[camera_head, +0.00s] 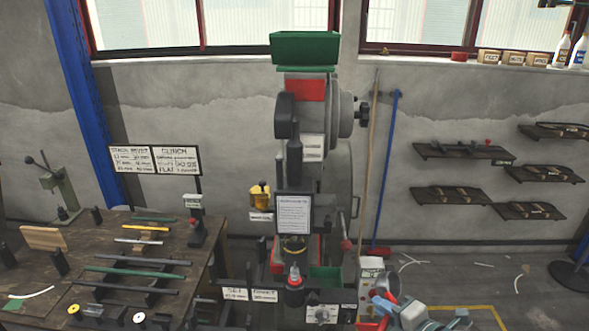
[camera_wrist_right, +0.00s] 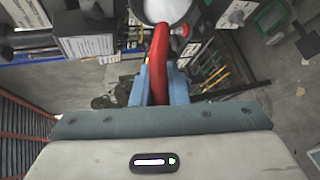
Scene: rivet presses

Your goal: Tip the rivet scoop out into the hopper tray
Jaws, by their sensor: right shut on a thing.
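My right gripper (camera_head: 384,305) is at the bottom right of the head view, beside the press. In the right wrist view its blue fingers (camera_wrist_right: 160,88) are shut on the red handle of the rivet scoop (camera_wrist_right: 161,48). The scoop's pale round bowl is cut off by the top edge there, and its contents cannot be made out. A dark green tray (camera_head: 305,47) tops the press, well above the gripper. A smaller green tray (camera_head: 326,276) sits low on the press, left of the gripper. My left gripper is not in view.
The tall grey press (camera_head: 318,190) stands in the middle with a printed sheet (camera_head: 294,213) on its front. A wooden bench (camera_head: 130,250) with rods and tools is at left. Wall shelves (camera_head: 465,151) hang at right. A blue-handled broom (camera_head: 388,170) leans behind; floor at right is mostly clear.

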